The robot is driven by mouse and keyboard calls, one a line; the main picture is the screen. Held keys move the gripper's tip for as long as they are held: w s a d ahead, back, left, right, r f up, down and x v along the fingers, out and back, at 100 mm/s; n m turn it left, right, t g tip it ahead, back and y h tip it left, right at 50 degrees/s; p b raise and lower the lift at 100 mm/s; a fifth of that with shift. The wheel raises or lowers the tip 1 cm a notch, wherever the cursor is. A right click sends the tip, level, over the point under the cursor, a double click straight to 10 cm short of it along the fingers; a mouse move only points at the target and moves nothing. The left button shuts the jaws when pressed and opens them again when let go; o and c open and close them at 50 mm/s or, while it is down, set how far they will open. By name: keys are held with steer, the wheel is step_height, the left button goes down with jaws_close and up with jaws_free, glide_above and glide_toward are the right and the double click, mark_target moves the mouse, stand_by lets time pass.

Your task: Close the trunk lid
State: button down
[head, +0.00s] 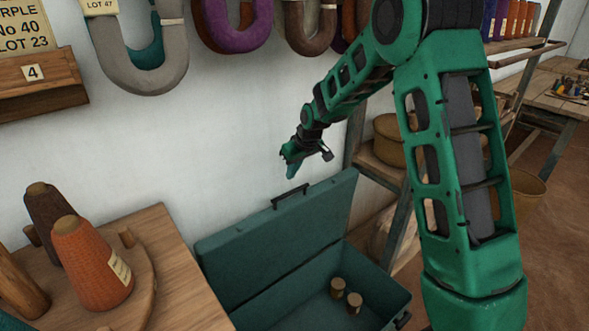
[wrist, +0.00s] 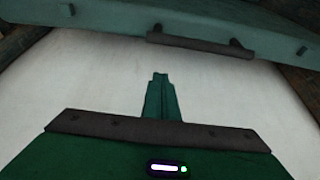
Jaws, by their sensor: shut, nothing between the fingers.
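The green trunk (head: 403,296) stands open on the floor beside the wooden table. Its lid (head: 270,232) is raised and leans back near the white wall, with a dark handle (head: 291,196) on its top edge. My gripper (head: 291,172) is shut and empty, a little above the lid's top edge and close to the wall. In the wrist view my shut fingers (wrist: 160,95) point toward the white wall, with the lid's edge (wrist: 110,17) and its dark handle (wrist: 200,44) beyond their tips. My gripper appears apart from the lid.
Two small brown spools (head: 337,287) lie inside the trunk. A wooden table (head: 175,290) with yarn cones (head: 92,262) stands at the left. Yarn hanks (head: 145,65) hang on the wall above. A wooden rack with baskets (head: 388,140) stands at the right.

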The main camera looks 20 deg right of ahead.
steer(key=f, duration=0.1)
steer(key=s+f, duration=0.1)
steer(key=f, duration=0.1)
steer(key=s+f, duration=0.1)
steer(key=shift+d+f, duration=0.35)
steer(key=shift+d, duration=0.05)
stand_by(0.4)
